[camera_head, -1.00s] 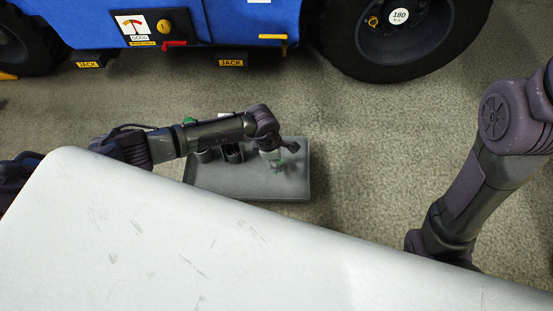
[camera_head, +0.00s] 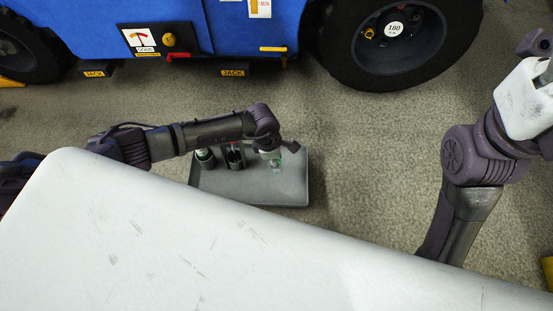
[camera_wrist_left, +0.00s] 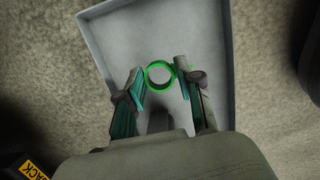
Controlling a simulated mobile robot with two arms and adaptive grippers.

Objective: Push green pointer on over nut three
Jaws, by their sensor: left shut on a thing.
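The green pointer (camera_wrist_left: 160,74) shows in the left wrist view as a green ring between the fingertips of my left gripper (camera_wrist_left: 159,80). The gripper is shut on it, above the grey tray (camera_wrist_left: 212,115). In the head view my left gripper (camera_head: 275,165) points down over the tray (camera_head: 285,192), with a bit of green at its tip. A dark wheel (camera_head: 440,45) with a "180" label stands at the top right. A yellow nut (camera_head: 369,33) shows on its hub; the other nuts are too small to number.
Dark holders (camera_head: 236,157) stand at the tray's back edge, one with a green-topped item (camera_head: 205,155). The blue vehicle (camera_head: 245,25) fills the top, with JACK blocks (camera_head: 233,72) below it. Bare carpet (camera_head: 350,140) lies between tray and wheel.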

